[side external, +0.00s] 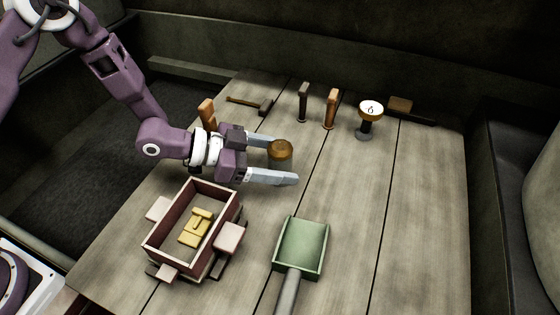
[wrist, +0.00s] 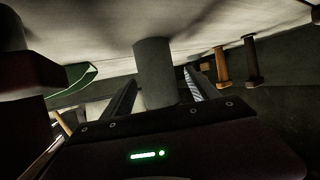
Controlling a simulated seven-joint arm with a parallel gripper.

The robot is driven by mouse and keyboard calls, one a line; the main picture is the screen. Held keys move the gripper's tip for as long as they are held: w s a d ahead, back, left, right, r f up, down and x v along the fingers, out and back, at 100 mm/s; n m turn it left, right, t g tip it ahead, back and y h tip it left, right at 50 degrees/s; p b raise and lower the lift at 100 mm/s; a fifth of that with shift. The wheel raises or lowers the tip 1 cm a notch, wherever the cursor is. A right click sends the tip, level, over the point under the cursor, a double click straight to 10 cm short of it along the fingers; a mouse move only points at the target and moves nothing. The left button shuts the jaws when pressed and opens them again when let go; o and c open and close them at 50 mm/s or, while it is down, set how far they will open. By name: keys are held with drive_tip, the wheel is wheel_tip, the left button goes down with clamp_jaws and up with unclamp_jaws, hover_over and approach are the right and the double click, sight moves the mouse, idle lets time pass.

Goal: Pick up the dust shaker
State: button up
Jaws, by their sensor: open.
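The dust shaker, which I take to be the small cylinder with a brown-gold top (side external: 280,150), stands upright on the wooden table. It also shows as a grey cylinder in the wrist view (wrist: 154,66). My gripper (side external: 284,162) is open and lies low and level over the table. Its two fingers reach along either side of the shaker, one on the far side and one on the near side. In the wrist view the shaker stands between the fingers (wrist: 160,78). I cannot tell whether either finger touches it.
A moulding box (side external: 155,232) with yellow pattern pieces stands at the near left. A green shovel (side external: 302,243) lies in front of the shaker. The table's right side is clear.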

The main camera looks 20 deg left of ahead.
drive_tip(key=x, duration=0.3)
clamp_jaws()
wheel_tip(320, 180, up, 10)
drive_tip(key=c, duration=0.6)
unclamp_jaws()
drive_tip(key=shift+r, duration=0.1)
drive_tip(key=c, duration=0.7)
